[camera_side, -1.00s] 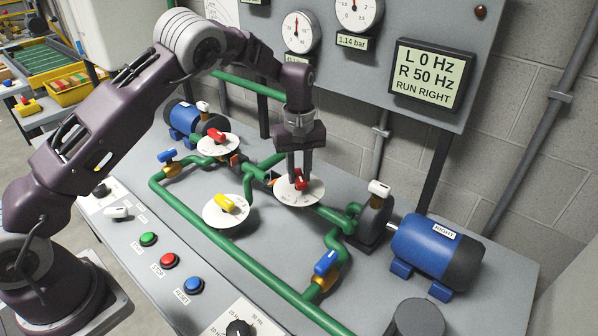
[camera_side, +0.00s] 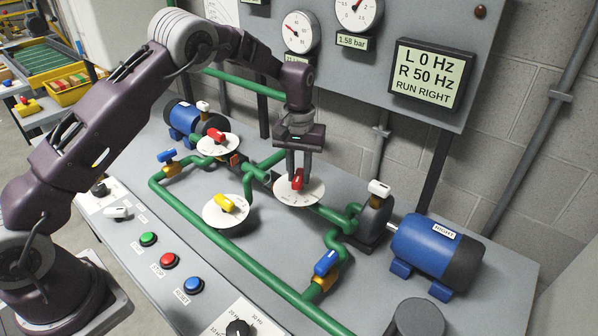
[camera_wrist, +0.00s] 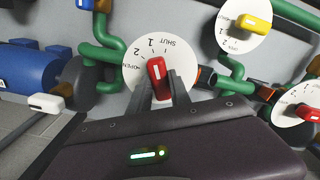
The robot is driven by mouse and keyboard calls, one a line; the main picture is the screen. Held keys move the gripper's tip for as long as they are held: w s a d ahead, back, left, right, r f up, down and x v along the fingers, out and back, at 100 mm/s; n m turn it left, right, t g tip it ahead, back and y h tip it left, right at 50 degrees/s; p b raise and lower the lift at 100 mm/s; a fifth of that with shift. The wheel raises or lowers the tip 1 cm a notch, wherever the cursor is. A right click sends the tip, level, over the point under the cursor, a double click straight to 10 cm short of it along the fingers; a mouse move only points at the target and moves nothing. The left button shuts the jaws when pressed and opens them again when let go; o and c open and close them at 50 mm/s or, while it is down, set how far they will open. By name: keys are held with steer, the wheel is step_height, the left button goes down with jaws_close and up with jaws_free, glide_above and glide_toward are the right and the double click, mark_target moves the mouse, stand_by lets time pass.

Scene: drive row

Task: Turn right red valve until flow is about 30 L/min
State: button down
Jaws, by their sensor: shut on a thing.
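The right red valve (camera_side: 298,180) has a red handle on a round white dial, on the green piping in front of the right pump. My gripper (camera_side: 299,169) comes down on it from above, shut on the handle. In the wrist view the red handle (camera_wrist: 156,70) lies between my two fingers (camera_wrist: 162,88). The dial (camera_wrist: 134,72) there reads SHUT, 1, 2 and OPEN. The handle's white line points up, roughly toward the 1. The left gauge (camera_side: 299,31) has its needle toward the upper left; its label is mostly hidden by my arm.
The other gauge's label (camera_side: 352,41) reads 1.58 bar. The display (camera_side: 430,74) reads L 0 Hz, R 50 Hz, RUN RIGHT. A yellow valve (camera_side: 225,203), the left red valve (camera_side: 217,135) and a blue valve (camera_side: 326,263) stand around the gripped one.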

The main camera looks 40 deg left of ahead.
mark_target(299, 175)
steer(key=shift+m, duration=1.2)
steer(key=c, duration=1.2)
jaws_free()
step_height(299, 175, up, 7)
steer(key=shift+r, duration=0.1)
steer(key=shift+r, duration=0.1)
